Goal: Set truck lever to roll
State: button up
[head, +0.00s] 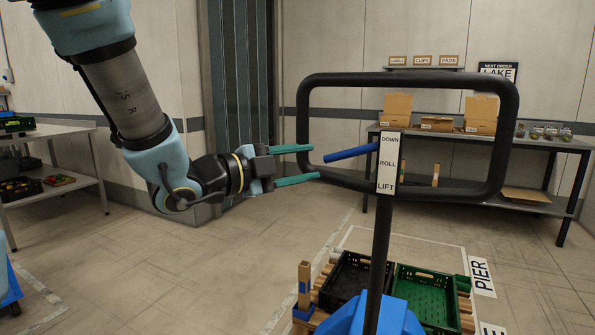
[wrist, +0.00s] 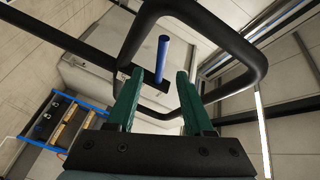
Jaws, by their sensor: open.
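The truck's lever is a blue bar (head: 350,153) that sticks out to the left from the white label plate (head: 387,175) on the truck's handle. The plate reads DOWN, ROLL and LIFT from top to bottom. The lever meets the plate just below DOWN, above ROLL, and its free end slopes slightly down. My gripper (head: 315,161) is open and empty, its green fingers pointing right, just left of the lever's free end. In the wrist view the lever (wrist: 163,55) shows at the gap between the fingertips (wrist: 160,74); no contact is visible.
The black looped handle (head: 410,79) surrounds the lever, and my fingertips are close to its left side. Below, a black crate (head: 345,285) and a green crate (head: 430,290) sit on a wooden pallet (head: 304,295). A bench with boxes (head: 520,143) stands behind.

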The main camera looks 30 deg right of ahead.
aim_at(342, 155)
jog(key=shift+g, duration=0.3)
jog(key=d+p, duration=0.1)
jog(key=d, duration=0.4)
jog(key=d+p, duration=0.1)
jog(key=d, duration=0.4)
jog(key=shift+w+d+r+p, duration=0.15)
jog(key=shift+d+p, duration=0.15)
jog(key=shift+d, duration=0.05)
grip_shut()
dwell(0.8)
